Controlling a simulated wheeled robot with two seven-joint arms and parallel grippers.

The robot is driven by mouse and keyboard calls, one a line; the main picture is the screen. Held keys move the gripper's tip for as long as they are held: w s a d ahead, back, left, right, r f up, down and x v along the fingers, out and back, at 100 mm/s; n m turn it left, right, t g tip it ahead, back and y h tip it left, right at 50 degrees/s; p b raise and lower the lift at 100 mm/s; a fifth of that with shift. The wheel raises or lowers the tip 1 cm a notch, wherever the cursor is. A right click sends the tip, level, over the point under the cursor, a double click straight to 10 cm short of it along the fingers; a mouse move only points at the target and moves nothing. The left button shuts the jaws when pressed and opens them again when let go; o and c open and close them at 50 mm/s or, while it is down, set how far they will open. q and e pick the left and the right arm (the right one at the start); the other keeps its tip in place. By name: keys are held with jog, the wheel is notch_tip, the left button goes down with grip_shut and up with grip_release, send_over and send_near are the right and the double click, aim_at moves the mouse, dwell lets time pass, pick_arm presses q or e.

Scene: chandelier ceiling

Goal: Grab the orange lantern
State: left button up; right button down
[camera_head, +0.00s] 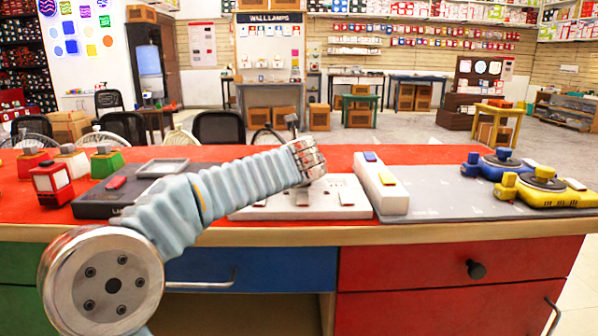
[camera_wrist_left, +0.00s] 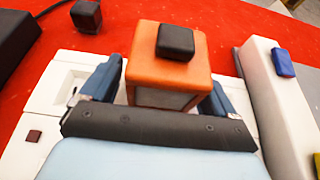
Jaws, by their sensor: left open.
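The orange lantern (camera_wrist_left: 150,75) stands upright in the left wrist view, with a black knob (camera_wrist_left: 175,42) on its top and a pale lower face. My left gripper (camera_wrist_left: 166,80) is open, with one blue finger on each side of the lantern. I cannot tell whether either finger touches it. The gripper's dark palm hides the lantern's base. In the head view my left arm reaches over the counter (camera_head: 427,153), and its wrist hides the lantern and the fingers. My right gripper is in no view.
A white panel (camera_head: 343,207) lies under the wrist. A white block (camera_head: 388,200) with blue and yellow tags stands right of it. A red lantern (camera_head: 51,179) and a dark tray (camera_head: 92,203) are at left. Blue (camera_head: 497,164) and yellow (camera_head: 545,190) devices sit on a grey mat (camera_head: 440,190) at right.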

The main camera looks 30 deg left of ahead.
pick_arm(q)
jog(key=shift+r, duration=0.1)
jog(key=c, duration=1.5)
